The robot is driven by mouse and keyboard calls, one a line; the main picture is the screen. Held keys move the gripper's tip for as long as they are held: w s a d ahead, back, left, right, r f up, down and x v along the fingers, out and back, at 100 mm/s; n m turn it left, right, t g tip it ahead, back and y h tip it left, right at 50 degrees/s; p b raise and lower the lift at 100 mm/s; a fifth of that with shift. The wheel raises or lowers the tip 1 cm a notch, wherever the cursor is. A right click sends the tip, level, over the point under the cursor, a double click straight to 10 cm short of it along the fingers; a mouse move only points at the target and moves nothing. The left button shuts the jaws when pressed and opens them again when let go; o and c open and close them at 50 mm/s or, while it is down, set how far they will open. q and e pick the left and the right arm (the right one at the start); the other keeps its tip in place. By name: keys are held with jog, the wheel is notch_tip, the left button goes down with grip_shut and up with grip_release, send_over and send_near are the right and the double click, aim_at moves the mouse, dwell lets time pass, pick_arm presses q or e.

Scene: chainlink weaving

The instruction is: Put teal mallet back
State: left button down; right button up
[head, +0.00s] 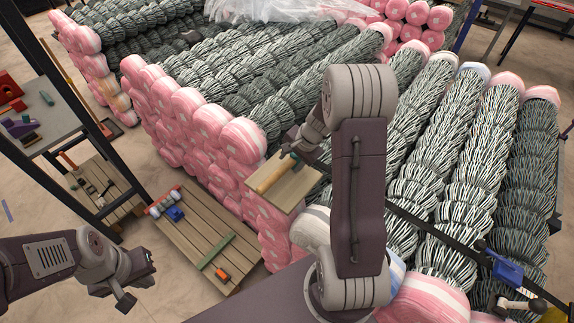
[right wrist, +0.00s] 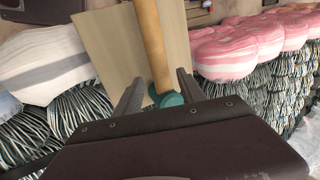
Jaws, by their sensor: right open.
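The teal mallet lies on a small light wooden board (head: 292,192) beside the stacked mesh rolls. Its wooden handle (head: 272,175) shows in the head view, and its teal head is partly hidden by my right gripper (head: 292,148). In the right wrist view the handle (right wrist: 152,42) runs up across the board (right wrist: 105,45). The teal head (right wrist: 169,99) sits low between the two fingers of my right gripper (right wrist: 158,88), which are apart. Whether they touch it I cannot tell. My left gripper (head: 124,292) hangs at the lower left, away from the mallet; its jaw state is unclear.
Chainlink rolls with pink wrapped ends (head: 190,115) are stacked behind and to the right. A slatted wooden pallet (head: 205,235) with small tools lies on the floor. A dark-framed shelf (head: 50,125) with tools stands at left. A blue-handled device (head: 503,270) is at the lower right.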

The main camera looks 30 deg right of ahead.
jog(key=s+a+r+n+g+h, duration=0.1)
jog(key=s+a+r+n, duration=0.1)
jog(key=s+a+n, duration=0.6)
jog(key=s+a+r+n+g+h, duration=0.15)
jog(key=s+a+n, duration=0.35)
jog(key=s, duration=0.5)
notch_tip(320, 180, down, 8)
jog(key=b, duration=0.7)
jog(key=shift+w+d+y+b, duration=0.3)
jog(key=shift+w+y, duration=0.1)
jog(key=shift+y, duration=0.05)
jog(key=shift+d, duration=0.1)
jog(key=shift+w+f, duration=0.1)
